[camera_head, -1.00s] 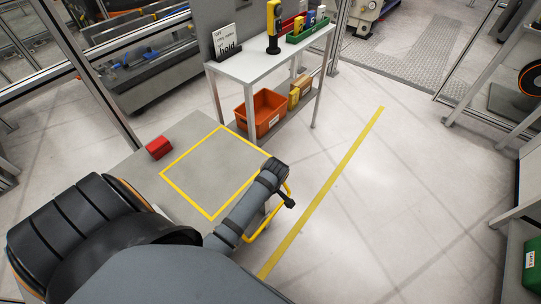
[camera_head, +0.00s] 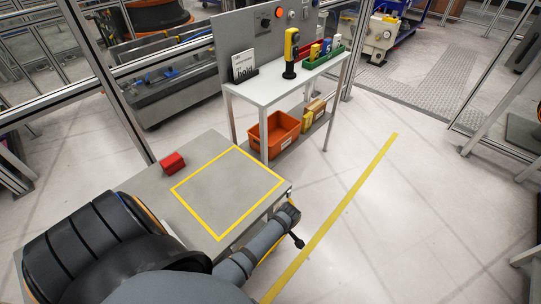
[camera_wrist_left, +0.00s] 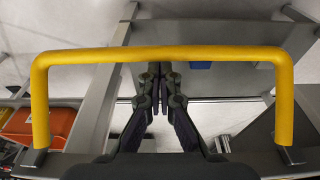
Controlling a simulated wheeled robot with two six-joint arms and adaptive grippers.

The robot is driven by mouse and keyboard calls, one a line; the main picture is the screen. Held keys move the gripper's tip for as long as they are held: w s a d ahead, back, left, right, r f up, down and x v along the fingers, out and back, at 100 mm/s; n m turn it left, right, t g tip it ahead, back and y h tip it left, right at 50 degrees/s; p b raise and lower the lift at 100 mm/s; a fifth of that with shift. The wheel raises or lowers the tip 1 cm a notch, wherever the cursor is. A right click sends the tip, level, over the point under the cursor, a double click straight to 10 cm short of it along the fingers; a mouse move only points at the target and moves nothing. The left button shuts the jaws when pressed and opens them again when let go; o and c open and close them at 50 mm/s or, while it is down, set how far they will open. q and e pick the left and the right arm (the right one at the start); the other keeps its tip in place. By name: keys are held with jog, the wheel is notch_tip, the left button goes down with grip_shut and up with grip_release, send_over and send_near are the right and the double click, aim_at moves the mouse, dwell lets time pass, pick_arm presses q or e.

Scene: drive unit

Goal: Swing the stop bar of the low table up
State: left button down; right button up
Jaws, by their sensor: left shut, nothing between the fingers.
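The low table (camera_head: 150,192) is grey with a yellow square outline on its top. Its stop bar (camera_wrist_left: 160,53) is a yellow U-shaped tube that spans the left wrist view, with its two ends at dark brackets low on either side. In the head view my left forearm hides most of the bar. My left gripper (camera_wrist_left: 158,82) is shut and empty, its fingers inside the bar's U, just below the crosspiece in the picture; I cannot tell whether they touch it. My right gripper is not in view.
The floor right of the yellow line (camera_head: 345,203) is clear.

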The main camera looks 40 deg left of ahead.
pick_arm(q)
jog(key=shift+d, duration=0.2)
jog(key=shift+r, duration=0.1)
dwell(0.4)
